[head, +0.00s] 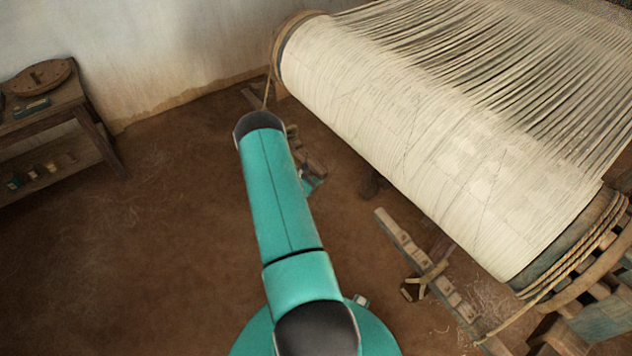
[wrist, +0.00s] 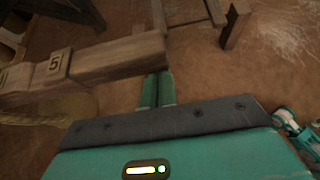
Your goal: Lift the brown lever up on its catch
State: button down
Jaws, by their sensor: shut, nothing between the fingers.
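A brown wooden bar (wrist: 110,62) with a small plate marked 5 reaches in from the left in the wrist view; I take it to be the lever. My gripper (wrist: 157,88) has its two dark green fingers side by side, shut and empty. The fingertips are at the near edge of the bar, close to its right end. I cannot tell whether they touch it or pass under it. In the head view my arm hides most of this spot; only a bit of wood (head: 308,152) shows beside it. The catch cannot be made out.
A rope (wrist: 45,118) runs below the bar. The large warp-wound beam (head: 440,130) overhangs on the right. A notched wooden bar (head: 405,238) with a crosspiece lies front right. A side table (head: 60,115) stands left. The earth floor between is clear.

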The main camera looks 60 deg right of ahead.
notch_tip(320, 180, up, 7)
jog(key=shift+w+d+r, duration=0.1)
jog(key=shift+f, duration=0.2)
